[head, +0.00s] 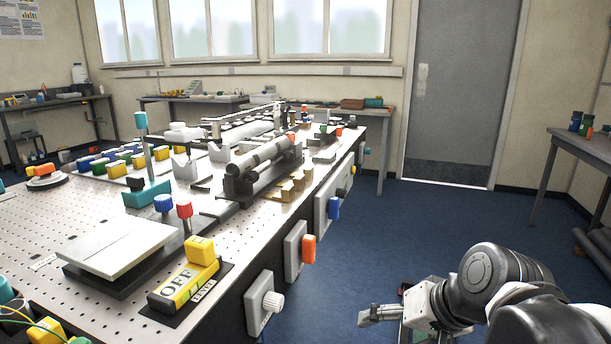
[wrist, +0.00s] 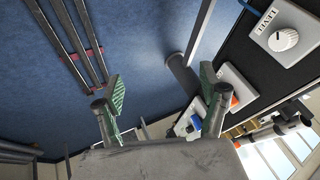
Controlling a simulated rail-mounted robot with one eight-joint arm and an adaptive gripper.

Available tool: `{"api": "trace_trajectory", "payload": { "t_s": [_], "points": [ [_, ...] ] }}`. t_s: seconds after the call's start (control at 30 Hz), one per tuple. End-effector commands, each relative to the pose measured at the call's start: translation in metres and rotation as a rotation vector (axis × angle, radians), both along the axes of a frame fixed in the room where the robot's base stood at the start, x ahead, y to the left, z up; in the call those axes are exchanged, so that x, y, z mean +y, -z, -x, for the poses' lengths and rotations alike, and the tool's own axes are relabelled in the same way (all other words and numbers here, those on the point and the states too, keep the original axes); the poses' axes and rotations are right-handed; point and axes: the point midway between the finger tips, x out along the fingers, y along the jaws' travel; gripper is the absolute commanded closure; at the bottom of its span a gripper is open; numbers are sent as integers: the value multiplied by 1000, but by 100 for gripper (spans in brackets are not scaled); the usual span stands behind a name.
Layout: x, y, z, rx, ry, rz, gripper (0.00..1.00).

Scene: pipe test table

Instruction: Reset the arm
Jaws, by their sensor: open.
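My gripper (head: 378,315) shows at the bottom right of the head view, at the end of my arm and to the right of the table's side. It is over the blue floor and apart from the table. In the wrist view its two green-padded fingers (wrist: 160,92) are spread wide, with nothing between them.
The perforated pipe test table (head: 120,213) fills the left. Its side carries a white knob (head: 272,301), an orange handle (head: 309,249) and a blue handle (head: 334,208). A side table (head: 560,137) stands at right. The blue floor (head: 400,235) between is clear.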

Motion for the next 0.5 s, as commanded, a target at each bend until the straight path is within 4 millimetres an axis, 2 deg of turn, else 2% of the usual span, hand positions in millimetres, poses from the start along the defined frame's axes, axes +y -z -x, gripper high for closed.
{"api": "trace_trajectory", "payload": {
  "t_s": [0.03,0.2,0.5],
  "points": [
    [-5,1,11,-11,-5,46,25],
    [-23,1,34,-55,-20,191,25],
    [-46,0,60,-118,-49,374,25]
  ]
}}
